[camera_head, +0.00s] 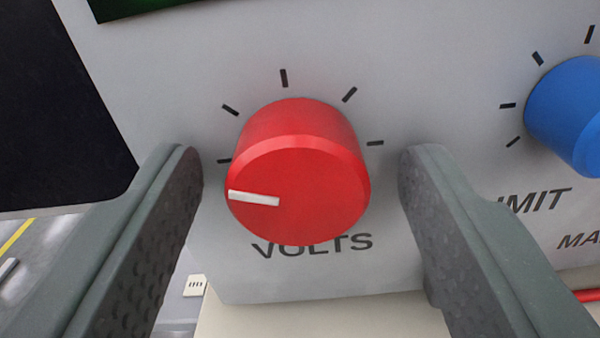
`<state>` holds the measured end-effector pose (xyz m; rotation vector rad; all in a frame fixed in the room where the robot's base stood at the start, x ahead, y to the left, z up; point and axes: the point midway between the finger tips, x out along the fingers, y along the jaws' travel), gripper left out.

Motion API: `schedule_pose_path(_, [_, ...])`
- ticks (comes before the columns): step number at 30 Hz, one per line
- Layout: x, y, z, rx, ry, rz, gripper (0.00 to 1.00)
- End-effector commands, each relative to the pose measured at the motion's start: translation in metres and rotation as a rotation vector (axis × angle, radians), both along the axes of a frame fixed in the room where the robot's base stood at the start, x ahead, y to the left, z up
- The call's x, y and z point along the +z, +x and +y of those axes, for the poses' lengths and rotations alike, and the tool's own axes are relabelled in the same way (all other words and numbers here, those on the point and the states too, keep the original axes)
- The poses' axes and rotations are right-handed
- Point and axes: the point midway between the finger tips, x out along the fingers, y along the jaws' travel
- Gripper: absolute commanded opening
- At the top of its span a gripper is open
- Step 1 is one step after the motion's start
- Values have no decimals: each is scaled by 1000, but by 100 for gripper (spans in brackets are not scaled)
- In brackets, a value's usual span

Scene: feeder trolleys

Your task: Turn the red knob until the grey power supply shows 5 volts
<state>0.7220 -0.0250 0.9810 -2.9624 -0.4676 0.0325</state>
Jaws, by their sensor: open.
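The red knob (300,175) stands out from the grey front panel of the power supply (215,55), above the word VOLTS. Its white pointer line points left and very slightly up. Black tick marks ring the knob. My gripper (300,175) is open, with one finger to the left of the knob and one to the right. A gap shows between each finger and the knob, and neither finger touches it. Only the bottom edge of a dark green display shows at the top left, so no reading can be seen.
A blue knob (570,115) with its own tick marks sits at the right, above partly hidden lettering. A pale surface (320,318) lies below the panel. A red cable (588,296) shows at the lower right. A dark area (50,110) fills the left.

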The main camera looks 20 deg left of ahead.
Motion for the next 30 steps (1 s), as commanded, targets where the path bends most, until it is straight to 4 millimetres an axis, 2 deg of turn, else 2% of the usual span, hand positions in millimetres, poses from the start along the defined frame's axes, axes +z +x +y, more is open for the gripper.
schedule_pose_path(5, [0, 0, 0, 0, 0, 1, 56])
schedule_pose_path(8, [0, 0, 0, 0, 1, 1, 33])
schedule_pose_path(10, [0, 0, 0, 0, 1, 1, 14])
schedule_pose_path(11, [0, 0, 0, 0, 1, 1, 11])
schedule_pose_path(19, [1, 0, 0, 0, 43, 18, 11])
schedule_pose_path(30, [1, 0, 0, 0, 261, 88, 11])
